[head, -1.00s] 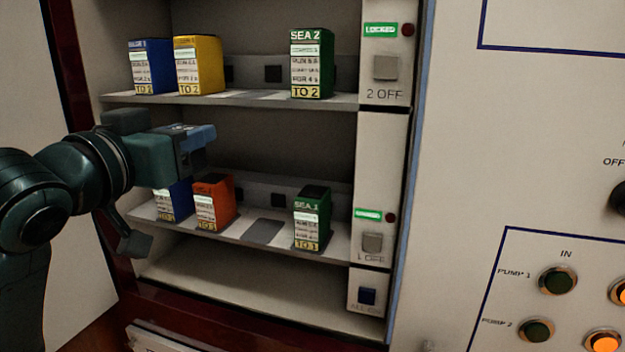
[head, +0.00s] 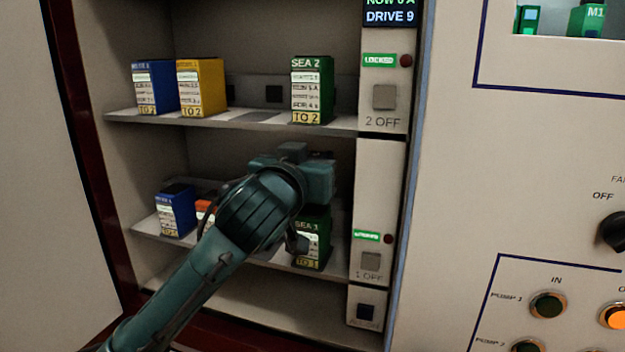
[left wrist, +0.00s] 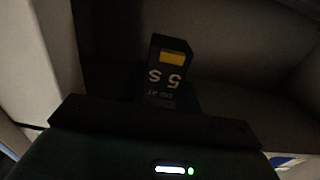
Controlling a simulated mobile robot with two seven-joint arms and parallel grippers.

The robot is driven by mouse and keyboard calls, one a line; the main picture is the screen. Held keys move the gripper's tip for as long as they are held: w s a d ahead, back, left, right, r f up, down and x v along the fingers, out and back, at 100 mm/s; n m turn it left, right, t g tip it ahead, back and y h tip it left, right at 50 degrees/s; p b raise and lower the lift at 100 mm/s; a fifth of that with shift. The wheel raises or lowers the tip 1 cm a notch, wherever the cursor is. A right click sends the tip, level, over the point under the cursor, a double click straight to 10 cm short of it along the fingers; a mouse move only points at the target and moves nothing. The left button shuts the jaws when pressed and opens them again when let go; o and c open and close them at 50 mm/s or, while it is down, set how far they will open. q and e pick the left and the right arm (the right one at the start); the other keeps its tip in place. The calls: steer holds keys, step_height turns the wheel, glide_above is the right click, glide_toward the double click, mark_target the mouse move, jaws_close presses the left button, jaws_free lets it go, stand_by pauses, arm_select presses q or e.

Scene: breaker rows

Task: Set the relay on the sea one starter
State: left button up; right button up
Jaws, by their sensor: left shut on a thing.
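The green SEA 1 starter (head: 312,252) stands upright at the right of the lower shelf, marked TO 1. My left gripper (head: 318,178) is in front of and above it, and my arm hides its upper part. In the left wrist view the gripper is shut on a small dark block (left wrist: 166,75) with a yellow patch and white lettering, which I take to be the relay. In the head view the block is hidden by the gripper. I cannot tell whether it touches the starter. My right gripper is not in view.
A blue block (head: 176,212) and a partly hidden orange block (head: 204,210) are on the lower shelf. Blue (head: 156,88), yellow (head: 203,88) and green SEA 2 (head: 312,92) blocks are on the upper shelf (head: 240,119). A switch column (head: 382,200) borders the right.

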arm_select(q)
step_height(320, 180, down, 3)
steer(key=shift+f, duration=0.15)
steer(key=shift+d+f+p, duration=0.2)
steer(key=shift+f+p, duration=0.2)
steer(key=o, duration=1)
steer(key=shift+f, duration=0.1)
